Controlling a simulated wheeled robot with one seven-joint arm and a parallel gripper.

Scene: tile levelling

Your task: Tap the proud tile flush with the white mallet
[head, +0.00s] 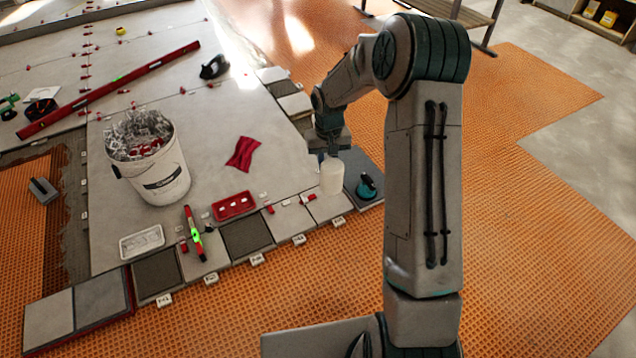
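The white mallet's pale, cylindrical head (332,175) hangs just below my gripper (328,153), over the right end of the front row of tiles. My gripper appears shut on the mallet's handle, which is mostly hidden by the gripper and wrist. Below the mallet is a light grey tile (328,208) with red and white levelling clips by its edges. Whether the mallet head touches it cannot be told from this angle. Which tile stands proud is also too small to tell.
A white bucket (165,190) stands on the tiles at left. A red tray (234,206), red cloth (243,153), long red level (110,88) and white tray (142,242) lie around it. A teal suction cup (367,186) sits on a dark tile at right. Orange matting (530,210) is clear.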

